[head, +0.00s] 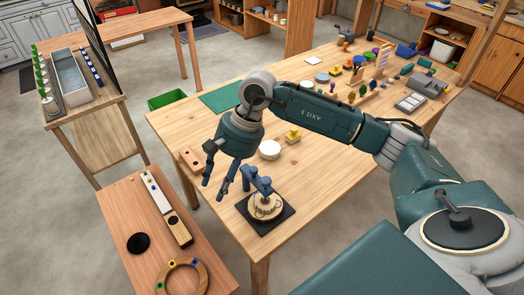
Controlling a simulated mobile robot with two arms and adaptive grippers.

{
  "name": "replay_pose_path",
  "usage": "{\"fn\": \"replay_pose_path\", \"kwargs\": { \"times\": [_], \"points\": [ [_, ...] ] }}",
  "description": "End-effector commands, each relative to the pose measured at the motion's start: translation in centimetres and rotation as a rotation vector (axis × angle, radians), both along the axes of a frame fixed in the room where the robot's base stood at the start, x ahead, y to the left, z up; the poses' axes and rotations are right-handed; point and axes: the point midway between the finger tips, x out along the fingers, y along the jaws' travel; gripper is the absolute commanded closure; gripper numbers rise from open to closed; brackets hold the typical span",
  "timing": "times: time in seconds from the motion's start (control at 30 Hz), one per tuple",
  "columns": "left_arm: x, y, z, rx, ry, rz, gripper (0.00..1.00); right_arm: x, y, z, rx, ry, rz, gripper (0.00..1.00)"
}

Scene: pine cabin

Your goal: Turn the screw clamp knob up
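The blue screw clamp (262,184) stands on a square black base (279,222) at the near corner of the wooden table. A round pale wooden piece (266,207) with dark markings lies under it on the base. My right gripper (213,190) hangs down just left of the clamp, with its dark fingers spread apart and nothing seen between them. One finger is close to the clamp's upper left side; I cannot tell whether it touches. The knob is small and not clearly told apart from the clamp's blue body. My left gripper is not in view.
A white round dish (269,149) and a yellow object (293,134) are behind the clamp. A green mat (222,98) lies farther back. Many small items crowd the table's far right. A lower bench (155,205) stands at left with a wooden ring (199,267).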

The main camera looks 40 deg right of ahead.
Motion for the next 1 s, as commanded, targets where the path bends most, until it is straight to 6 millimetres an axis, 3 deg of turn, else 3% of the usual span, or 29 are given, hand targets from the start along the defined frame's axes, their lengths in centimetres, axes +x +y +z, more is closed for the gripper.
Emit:
{"fn": "replay_pose_path", "kwargs": {
  "times": [0.03, 0.1, 0.2, 0.3, 0.57, 1.0],
  "points": [
    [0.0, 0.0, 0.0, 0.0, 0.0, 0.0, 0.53, 0.3, -3.4, 0.4, -0.104, -0.008, 0.025, 0.61],
    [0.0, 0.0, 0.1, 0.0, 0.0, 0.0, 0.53, 0.3, -7.4, 0.8, -0.224, -0.002, 0.055, 0.61],
    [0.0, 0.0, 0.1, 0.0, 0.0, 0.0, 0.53, 0.0, -11.4, 1.5, -0.343, 0.019, 0.081, 0.61],
    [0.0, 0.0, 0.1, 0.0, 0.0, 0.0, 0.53, -0.3, -13.6, 2.1, -0.406, 0.034, 0.094, 0.61],
    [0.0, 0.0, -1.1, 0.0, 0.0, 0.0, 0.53, -0.5, -14.3, 0.4, -0.428, 0.043, 0.099, 0.61],
    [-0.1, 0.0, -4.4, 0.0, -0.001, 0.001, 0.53, -0.5, -14.2, -6.2, -0.426, 0.043, 0.099, 0.61]
  ]
}}
